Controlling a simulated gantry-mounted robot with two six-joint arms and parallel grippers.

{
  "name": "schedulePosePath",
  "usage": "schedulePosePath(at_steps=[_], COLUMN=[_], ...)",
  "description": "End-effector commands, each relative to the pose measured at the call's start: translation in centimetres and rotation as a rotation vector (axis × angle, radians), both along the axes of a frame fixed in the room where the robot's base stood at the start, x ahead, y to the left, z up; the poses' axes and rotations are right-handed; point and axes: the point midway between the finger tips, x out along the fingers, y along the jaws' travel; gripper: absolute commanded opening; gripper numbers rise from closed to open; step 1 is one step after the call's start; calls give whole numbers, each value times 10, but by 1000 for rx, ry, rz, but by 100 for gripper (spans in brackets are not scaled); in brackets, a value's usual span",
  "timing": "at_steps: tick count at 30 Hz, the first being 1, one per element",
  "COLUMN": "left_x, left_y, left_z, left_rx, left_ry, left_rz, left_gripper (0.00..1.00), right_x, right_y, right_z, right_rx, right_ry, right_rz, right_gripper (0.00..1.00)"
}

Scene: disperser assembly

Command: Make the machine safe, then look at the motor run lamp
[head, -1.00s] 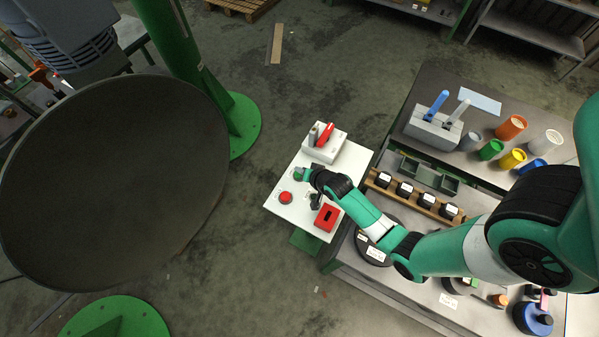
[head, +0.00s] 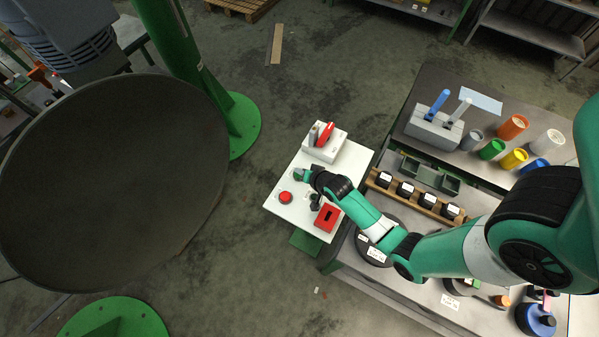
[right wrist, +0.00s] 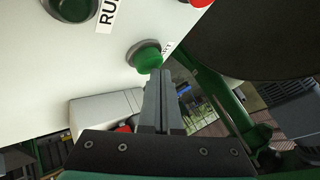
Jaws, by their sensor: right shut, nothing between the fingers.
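The white control panel (head: 274,202) stands in the middle of the head view. It carries a red button (head: 285,197), a white box (head: 322,153) with a red handle (head: 325,134), and a red block (head: 327,217). In the right wrist view a green button (right wrist: 146,57) sits on the panel, and a dark green round lamp (right wrist: 70,8) sits by a label starting "RU". It looks unlit. My right gripper (right wrist: 165,75) is shut and empty, its fingertips beside the green button; contact is unclear. The red handle is mostly hidden in the wrist view. My left gripper is not in view.
A large dark dish (head: 110,185) on green supports fills the left. A bench (head: 420,85) at right holds a grey block with blue and white handles, coloured cups and a wooden rack (head: 425,199). Open floor (head: 250,270) lies in front of the panel.

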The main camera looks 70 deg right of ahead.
Motion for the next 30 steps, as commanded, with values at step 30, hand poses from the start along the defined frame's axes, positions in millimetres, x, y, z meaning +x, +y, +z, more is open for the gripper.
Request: schedulePosePath(at_steps=[30], left_x=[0], left_y=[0], left_z=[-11], left_rx=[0], left_ry=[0], left_rz=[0], left_gripper=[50], right_x=[0], right_y=[0], right_z=[-13], right_rx=[1], right_ry=[1], right_rz=[0], right_gripper=[0])
